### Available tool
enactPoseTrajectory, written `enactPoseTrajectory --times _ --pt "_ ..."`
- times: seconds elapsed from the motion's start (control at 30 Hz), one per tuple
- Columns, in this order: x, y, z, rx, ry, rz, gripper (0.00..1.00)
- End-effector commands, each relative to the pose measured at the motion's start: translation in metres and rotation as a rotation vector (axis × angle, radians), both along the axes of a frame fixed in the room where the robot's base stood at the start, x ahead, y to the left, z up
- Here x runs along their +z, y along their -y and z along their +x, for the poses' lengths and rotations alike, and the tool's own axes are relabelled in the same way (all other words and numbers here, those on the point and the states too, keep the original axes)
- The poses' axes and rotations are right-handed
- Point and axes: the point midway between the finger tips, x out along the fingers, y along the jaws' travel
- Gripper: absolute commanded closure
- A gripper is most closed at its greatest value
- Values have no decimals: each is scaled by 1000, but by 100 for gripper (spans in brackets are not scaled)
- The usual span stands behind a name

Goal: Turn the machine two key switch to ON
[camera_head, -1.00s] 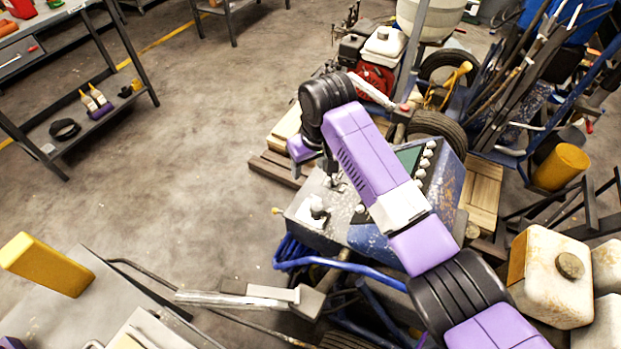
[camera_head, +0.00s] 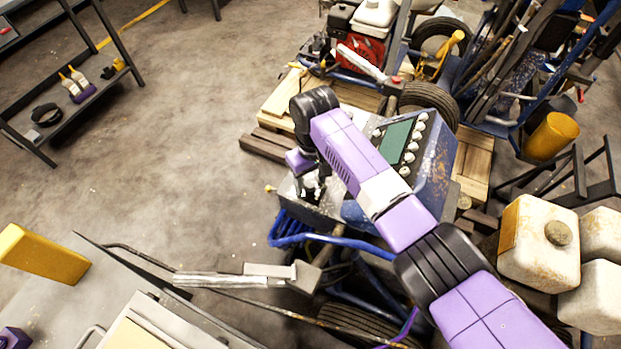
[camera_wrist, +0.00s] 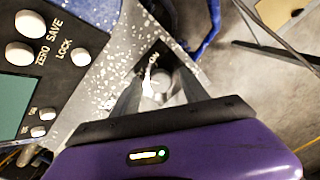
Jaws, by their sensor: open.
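The key switch (camera_wrist: 158,84) is a pale round knob on a dark plate on the worn grey face of a blue control box (camera_head: 436,165). In the wrist view it shows between the two dark fingers of my gripper (camera_wrist: 160,92), which are apart on either side of it. I cannot tell whether they touch it. In the head view my gripper (camera_head: 312,186) points down over the box's near-left end and hides most of the switch.
A green screen (camera_head: 393,141) and several white knobs (camera_head: 413,147) sit beside my arm; wrist-view labels read ZERO, SAVE and LOCK. Blue hoses (camera_head: 330,229) loop in front. A metal lever (camera_head: 225,281) lies at lower left. Open floor (camera_head: 180,150) is to the left.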

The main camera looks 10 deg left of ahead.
Motion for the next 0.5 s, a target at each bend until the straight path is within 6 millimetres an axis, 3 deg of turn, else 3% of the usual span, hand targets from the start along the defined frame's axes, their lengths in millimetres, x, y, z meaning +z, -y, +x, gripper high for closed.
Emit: enactPoseTrajectory --times 0.27,0.5 --pt "-1 0 0 1 1 1 50" --pt "-1 0 0 1 1 1 97"
